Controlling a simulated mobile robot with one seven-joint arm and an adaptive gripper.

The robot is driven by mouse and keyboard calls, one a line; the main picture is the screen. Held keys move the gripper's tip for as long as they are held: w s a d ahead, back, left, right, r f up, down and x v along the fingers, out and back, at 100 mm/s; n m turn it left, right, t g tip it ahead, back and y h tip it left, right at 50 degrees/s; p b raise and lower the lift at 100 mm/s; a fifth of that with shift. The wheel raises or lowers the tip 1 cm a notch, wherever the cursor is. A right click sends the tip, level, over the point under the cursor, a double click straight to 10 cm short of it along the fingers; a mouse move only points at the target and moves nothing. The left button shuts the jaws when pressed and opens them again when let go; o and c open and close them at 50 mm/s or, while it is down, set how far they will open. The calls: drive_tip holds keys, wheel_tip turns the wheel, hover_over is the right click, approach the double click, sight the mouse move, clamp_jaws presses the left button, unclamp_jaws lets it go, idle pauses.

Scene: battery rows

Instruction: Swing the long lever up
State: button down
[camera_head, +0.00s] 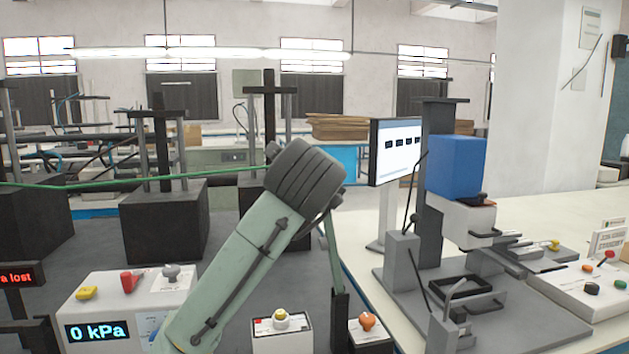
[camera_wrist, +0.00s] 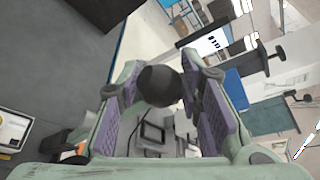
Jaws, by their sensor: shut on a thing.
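A round black knob (camera_wrist: 158,86), which I take to be the end of the long lever, sits between the two purple-padded fingers of my gripper (camera_wrist: 170,92) in the wrist view. My gripper is shut on it. A dark piece beside the right pad may be part of the lever's shaft, but most of the shaft is hidden. I cannot tell the lever's full angle.
The press with a blue block (camera_head: 456,165) stands to the right, with a monitor (camera_head: 395,150) behind it. A gauge box reads 0 kPa (camera_head: 97,331).

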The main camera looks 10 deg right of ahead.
drive_tip(key=shift+s+d, duration=0.15)
drive_tip(key=shift+d, duration=0.2)
drive_tip(key=c, duration=1.2)
unclamp_jaws()
drive_tip(key=shift+d, duration=0.2)
drive_tip(key=shift+s+a, duration=0.1)
drive_tip(key=v, duration=1.2)
drive_tip(key=shift+a, duration=0.15)
